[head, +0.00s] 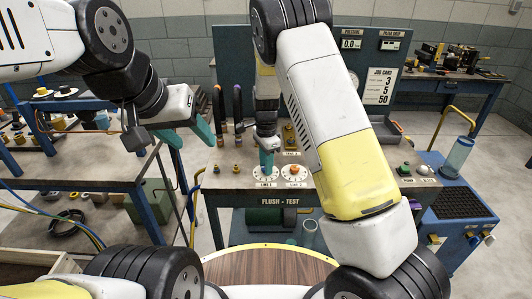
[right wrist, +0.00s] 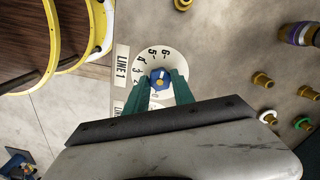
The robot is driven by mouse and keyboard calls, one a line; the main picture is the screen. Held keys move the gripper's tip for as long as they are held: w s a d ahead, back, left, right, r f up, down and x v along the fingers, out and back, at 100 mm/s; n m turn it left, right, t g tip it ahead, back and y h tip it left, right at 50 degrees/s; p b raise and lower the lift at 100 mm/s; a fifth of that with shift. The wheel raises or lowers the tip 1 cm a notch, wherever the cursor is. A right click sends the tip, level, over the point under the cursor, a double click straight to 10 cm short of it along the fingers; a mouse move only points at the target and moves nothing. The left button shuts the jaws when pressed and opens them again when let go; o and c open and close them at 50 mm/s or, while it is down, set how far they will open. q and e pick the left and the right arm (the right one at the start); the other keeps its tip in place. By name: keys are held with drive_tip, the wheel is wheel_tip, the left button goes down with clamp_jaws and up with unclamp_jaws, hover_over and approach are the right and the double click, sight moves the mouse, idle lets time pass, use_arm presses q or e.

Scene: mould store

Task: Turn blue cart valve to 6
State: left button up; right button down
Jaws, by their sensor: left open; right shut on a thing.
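The blue valve knob (right wrist: 160,78) sits on a white numbered dial (right wrist: 150,60) beside a label reading LINE 1, in the right wrist view. In the head view the right gripper (head: 266,161) reaches down to the left dial (head: 258,173) on the bench. My left gripper (head: 188,136) is open and empty, left of the bench.
A second dial with an orange knob (head: 294,169) stands close to the right. Several brass fittings (right wrist: 262,79) stick up nearby. A blue cart (head: 458,200) is at the right, and a side table (head: 75,165) with parts is at the left.

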drive_tip(key=shift+w, duration=0.1)
drive_tip(key=c, duration=1.1)
unclamp_jaws()
drive_tip(key=shift+r, duration=3.95)
drive_tip(key=shift+r, duration=0.1)
